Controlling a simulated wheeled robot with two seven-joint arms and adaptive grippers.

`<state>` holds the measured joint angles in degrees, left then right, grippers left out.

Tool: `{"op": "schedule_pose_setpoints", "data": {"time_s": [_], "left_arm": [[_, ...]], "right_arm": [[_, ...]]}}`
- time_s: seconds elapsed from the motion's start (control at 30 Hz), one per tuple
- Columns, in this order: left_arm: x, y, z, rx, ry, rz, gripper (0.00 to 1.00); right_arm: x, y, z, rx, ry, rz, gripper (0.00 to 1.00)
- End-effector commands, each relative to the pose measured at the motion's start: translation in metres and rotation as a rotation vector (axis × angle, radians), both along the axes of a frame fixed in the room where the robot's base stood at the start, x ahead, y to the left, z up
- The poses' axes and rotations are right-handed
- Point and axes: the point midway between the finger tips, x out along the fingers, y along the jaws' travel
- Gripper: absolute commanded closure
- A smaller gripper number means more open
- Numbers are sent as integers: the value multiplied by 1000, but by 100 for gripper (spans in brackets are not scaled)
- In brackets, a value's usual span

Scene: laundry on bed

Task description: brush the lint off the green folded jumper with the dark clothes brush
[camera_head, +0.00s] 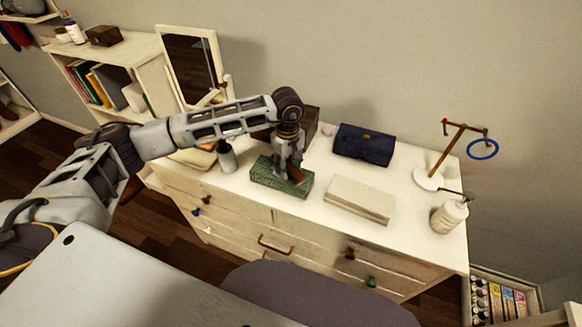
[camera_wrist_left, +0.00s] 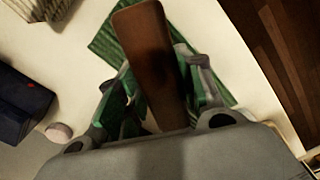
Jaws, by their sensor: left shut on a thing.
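The green folded jumper (camera_head: 263,177) lies flat on the white dresser top, and it shows with a ribbed look in the left wrist view (camera_wrist_left: 112,42). My left gripper (camera_head: 288,166) is over it, pointing down, and is shut on the clothes brush (camera_head: 297,176). The brush's brown wooden part (camera_wrist_left: 148,60) sticks out between the fingers (camera_wrist_left: 158,88) in the left wrist view. The gripper hides part of the jumper and the brush's lower side. I cannot tell whether the brush touches the jumper. No lint can be made out. My right gripper is not in view.
On the dresser (camera_head: 398,185), a dark blue folded item (camera_head: 363,146) lies behind and a cream folded cloth (camera_head: 360,199) to the right. A grey bottle (camera_head: 227,158) stands left of the jumper. A ring stand (camera_head: 447,155) and white bottle (camera_head: 449,217) stand far right.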

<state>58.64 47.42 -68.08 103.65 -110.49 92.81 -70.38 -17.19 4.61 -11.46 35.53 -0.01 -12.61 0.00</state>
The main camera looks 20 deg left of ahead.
Motion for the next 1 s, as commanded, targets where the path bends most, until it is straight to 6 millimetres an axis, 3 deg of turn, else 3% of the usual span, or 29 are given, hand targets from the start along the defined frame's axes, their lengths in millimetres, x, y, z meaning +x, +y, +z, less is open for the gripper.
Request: {"op": "schedule_pose_setpoints", "data": {"time_s": [0.4, 1.0], "left_arm": [[1, 22, -3, 1, 0, 1, 82], [1, 31, -5, 5, 4, 4, 82]], "right_arm": [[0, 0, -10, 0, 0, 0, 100], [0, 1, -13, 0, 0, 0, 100]]}}
